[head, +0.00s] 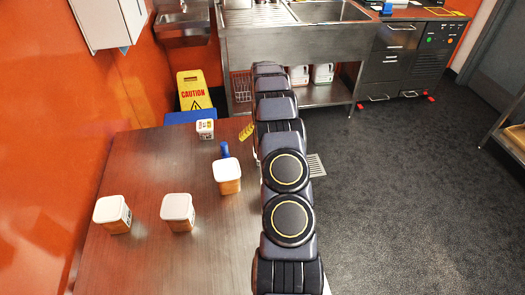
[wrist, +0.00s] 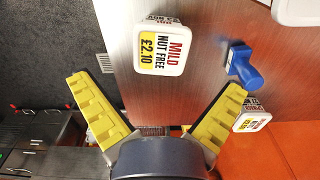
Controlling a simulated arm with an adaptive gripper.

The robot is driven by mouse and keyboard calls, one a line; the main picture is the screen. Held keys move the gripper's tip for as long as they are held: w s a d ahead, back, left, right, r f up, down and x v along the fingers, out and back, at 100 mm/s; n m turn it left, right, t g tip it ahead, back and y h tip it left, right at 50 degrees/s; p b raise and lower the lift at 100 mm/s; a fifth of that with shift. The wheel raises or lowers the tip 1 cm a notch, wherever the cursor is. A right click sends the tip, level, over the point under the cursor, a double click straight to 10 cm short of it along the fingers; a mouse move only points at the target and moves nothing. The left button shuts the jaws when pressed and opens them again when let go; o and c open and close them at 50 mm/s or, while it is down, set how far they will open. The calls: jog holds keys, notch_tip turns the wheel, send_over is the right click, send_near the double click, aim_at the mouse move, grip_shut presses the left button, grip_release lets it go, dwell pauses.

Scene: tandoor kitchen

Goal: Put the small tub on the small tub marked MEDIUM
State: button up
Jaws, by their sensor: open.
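In the wrist view a small white tub (wrist: 160,68) labelled MILD, NUT FREE, £2.10 sits on the table between and beyond the yellow fingertips of my gripper (wrist: 156,83). The gripper is spread wide and empty, apart from the tub. A second small tub (wrist: 252,119) stands right of the right finger; its label is too small to read. It also shows at the table's far end in the head view (head: 205,129). There a yellow finger (head: 247,131) shows left of my arm, which seems to hide the MILD tub. I cannot read MEDIUM anywhere.
Larger white-lidded tubs stand on the table (head: 140,265): one at left (head: 113,213), one in the middle (head: 178,211), one near my arm (head: 227,176). A blue object (wrist: 242,66) lies between the two small tubs. A yellow caution sign (head: 194,92) stands beyond the table.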

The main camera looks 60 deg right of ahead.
jog(key=shift+r, duration=0.75)
jog(key=shift+w+a+r, duration=0.1)
jog(key=shift+a+r, duration=0.1)
jog(key=a+r+n, duration=0.2)
jog(key=a+r, duration=0.6)
jog(key=a, duration=0.4)
jog(key=a+r+n, duration=0.2)
jog(key=a+r, duration=0.7)
jog(key=a, duration=0.3)
jog(key=s+a+r+n+g, duration=0.1)
jog(key=s+a+r+n, duration=0.35)
jog(key=s+a, duration=0.75)
jog(key=s+a+n, duration=0.2)
jog(key=s+a, duration=0.5)
jog(key=s, duration=0.2)
jog(key=shift+s+a+f+g, duration=0.15)
jog(key=shift+s+a+g, duration=0.1)
jog(key=shift+s+g, duration=0.1)
